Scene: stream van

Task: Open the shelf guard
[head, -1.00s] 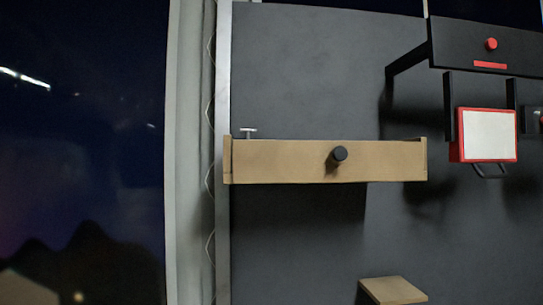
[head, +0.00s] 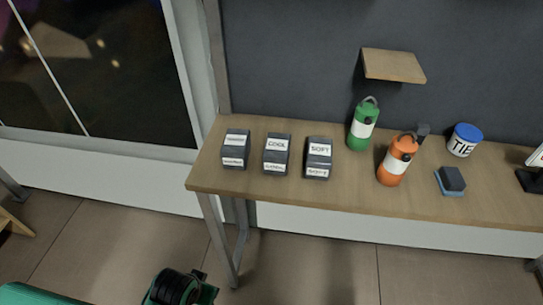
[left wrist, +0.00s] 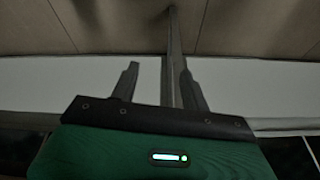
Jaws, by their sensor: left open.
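The shelf guard does not show in either view now. My left gripper (left wrist: 158,78) is in the left wrist view, its two dark fingers apart and nothing between their tips. A grey upright bar, apparently the table's leg (left wrist: 172,60), shows behind the gap between the fingers; I cannot tell how far off it is. My right gripper is in neither view.
In the head view a wooden table (head: 300,194) stands against the dark wall. It holds several dark labelled boxes (head: 276,155), a green bottle (head: 363,128), an orange bottle (head: 396,162) and a blue-lidded tub (head: 464,140). A small wooden shelf (head: 392,66) juts out above.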

